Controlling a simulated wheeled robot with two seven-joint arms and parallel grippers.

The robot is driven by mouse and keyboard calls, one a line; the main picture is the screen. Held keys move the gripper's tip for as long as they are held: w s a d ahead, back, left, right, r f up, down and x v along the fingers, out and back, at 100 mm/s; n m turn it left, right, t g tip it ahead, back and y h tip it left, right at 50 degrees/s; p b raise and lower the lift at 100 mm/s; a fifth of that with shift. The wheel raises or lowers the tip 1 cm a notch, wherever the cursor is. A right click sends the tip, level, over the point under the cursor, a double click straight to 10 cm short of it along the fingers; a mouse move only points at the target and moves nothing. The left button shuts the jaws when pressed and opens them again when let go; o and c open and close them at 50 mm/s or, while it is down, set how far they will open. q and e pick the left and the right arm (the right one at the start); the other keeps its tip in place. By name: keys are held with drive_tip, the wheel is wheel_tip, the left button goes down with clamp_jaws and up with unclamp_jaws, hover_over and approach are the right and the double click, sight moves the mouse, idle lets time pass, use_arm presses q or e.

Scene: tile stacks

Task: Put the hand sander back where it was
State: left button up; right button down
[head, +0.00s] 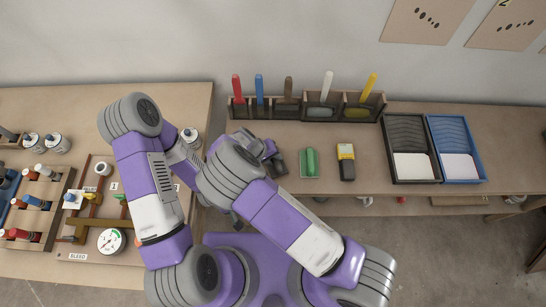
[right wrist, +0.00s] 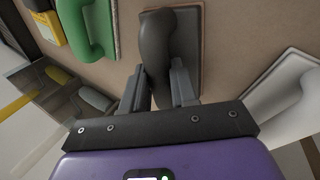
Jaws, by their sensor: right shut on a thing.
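The hand sander (right wrist: 186,42) is dark grey, a flat plate with a raised handle. In the right wrist view my right gripper (right wrist: 160,88) has its two fingers on either side of the near end of that handle, shut on it. The plate appears flat at the tabletop; I cannot tell whether it touches. In the head view the dark sander (head: 280,164) shows only partly at my right gripper (head: 270,154), just left of a green hand sander (head: 310,163).
The green sander and a yellow-black device (head: 346,163) stand close on the right. A rack (head: 293,111) with upright coloured handles stands behind. A black tray (head: 391,178) and a blue tray (head: 482,170) lie farther right. A pale, unclear thing (right wrist: 288,90) shows in the wrist view.

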drive_tip(key=shift+r, duration=0.1)
drive_tip(key=c, duration=0.9)
unclamp_jaws()
drive_tip(key=shift+f, duration=0.2)
drive_tip(key=shift+r, duration=0.25)
drive_tip(key=p+v, duration=0.1)
drive_tip(key=v, duration=1.1)
drive_tip(key=shift+p, duration=0.35)
drive_tip(key=shift+f, duration=0.1)
